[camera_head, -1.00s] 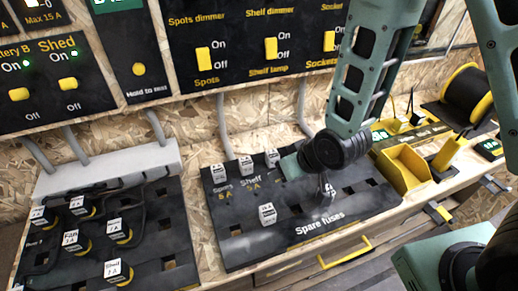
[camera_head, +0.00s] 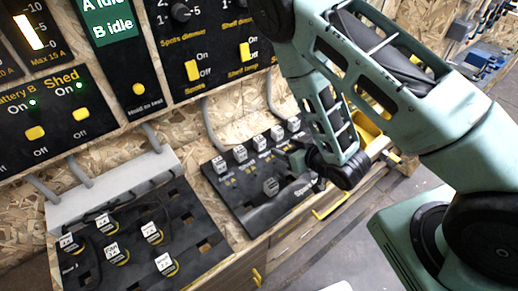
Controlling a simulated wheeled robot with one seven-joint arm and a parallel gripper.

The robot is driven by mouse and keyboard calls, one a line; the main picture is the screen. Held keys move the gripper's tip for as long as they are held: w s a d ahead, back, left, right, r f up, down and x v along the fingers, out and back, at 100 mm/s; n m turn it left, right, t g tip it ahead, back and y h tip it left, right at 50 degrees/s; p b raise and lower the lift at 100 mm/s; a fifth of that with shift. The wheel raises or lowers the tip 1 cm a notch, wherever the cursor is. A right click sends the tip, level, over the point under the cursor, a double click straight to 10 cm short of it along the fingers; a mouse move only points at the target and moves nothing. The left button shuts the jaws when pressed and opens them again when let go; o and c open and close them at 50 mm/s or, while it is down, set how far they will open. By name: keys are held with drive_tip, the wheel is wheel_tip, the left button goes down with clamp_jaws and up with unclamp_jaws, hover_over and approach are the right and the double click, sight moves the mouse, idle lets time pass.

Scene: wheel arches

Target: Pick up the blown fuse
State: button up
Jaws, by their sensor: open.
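Several fuses with white label tops sit in the dark fuse board at lower left, one of them at its front (camera_head: 167,265). The spare fuses board (camera_head: 245,212) holds a row of white-topped fuses along its back, such as the leftmost one (camera_head: 219,165). I cannot tell which fuse is blown. My gripper (camera_head: 318,184) is over the right part of the spare fuses board, open, with its fingers small and partly hidden by its own body. No fuse shows between them.
A switch panel (camera_head: 60,115) with lit green lamps and yellow switches rises behind the boards. A grey conduit box (camera_head: 120,190) and cables stand behind the fuse board. A yellow bin (camera_head: 368,130) is beyond my arm.

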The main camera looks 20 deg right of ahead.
sight(260, 140)
drive_tip(key=shift+b+x, duration=1.6)
drive_tip(key=shift+b, duration=0.55)
drive_tip(key=x, duration=0.5)
drive_tip(key=shift+w+a+f+p, duration=0.1)
drive_tip(key=shift+w+a+p, duration=0.05)
drive_tip(key=shift+w+p, duration=0.2)
drive_tip(key=shift+p+x, duration=0.75)
drive_tip(key=shift+x, duration=2.35)
drive_tip(key=shift+s+f, duration=0.15)
drive_tip(key=c, duration=1.1)
drive_tip(key=shift+o, duration=0.2)
